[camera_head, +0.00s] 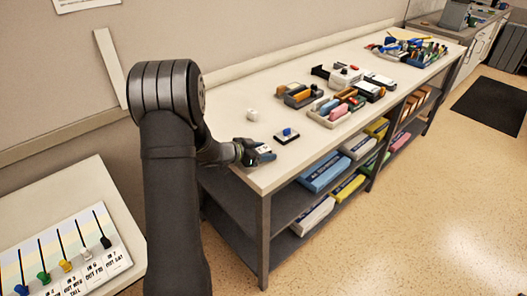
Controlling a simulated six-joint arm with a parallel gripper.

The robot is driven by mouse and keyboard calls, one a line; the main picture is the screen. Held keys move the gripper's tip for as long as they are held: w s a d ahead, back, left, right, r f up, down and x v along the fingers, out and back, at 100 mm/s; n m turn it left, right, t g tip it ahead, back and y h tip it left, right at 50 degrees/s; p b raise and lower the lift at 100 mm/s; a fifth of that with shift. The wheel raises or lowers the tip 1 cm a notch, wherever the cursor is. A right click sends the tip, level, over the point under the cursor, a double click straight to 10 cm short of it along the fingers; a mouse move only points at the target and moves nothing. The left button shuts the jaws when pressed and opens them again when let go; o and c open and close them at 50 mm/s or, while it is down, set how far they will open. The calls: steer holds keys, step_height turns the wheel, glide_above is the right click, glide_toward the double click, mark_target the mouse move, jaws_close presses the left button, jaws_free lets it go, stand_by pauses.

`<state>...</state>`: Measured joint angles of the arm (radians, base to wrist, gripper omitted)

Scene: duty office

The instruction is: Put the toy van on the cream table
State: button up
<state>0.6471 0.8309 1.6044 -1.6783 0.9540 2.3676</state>
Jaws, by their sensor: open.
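My gripper (262,153) is at the near left end of a long cream-topped table (228,106), low over its front edge. It is small in the picture and partly hidden by its own wrist. A small dark and pale-blue shape shows at the fingers; I cannot tell whether it is a separate thing. I cannot pick out the toy van for sure. A small dark item with a blue top (287,134) lies just right of the gripper, apart from it. A second cream surface (97,178) stands at the lower left.
Trays of coloured items (337,106) crowd the long table's middle and far end. Boxes (325,173) fill its lower shelves. A board with coloured pegs and labels (70,258) lies on the lower-left surface.

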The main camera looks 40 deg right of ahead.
steer(key=v, duration=1.6)
steer(key=shift+s+a, duration=0.35)
steer(key=shift+o, duration=0.5)
steer(key=shift+a+r, duration=0.3)
steer(key=shift+a, duration=0.1)
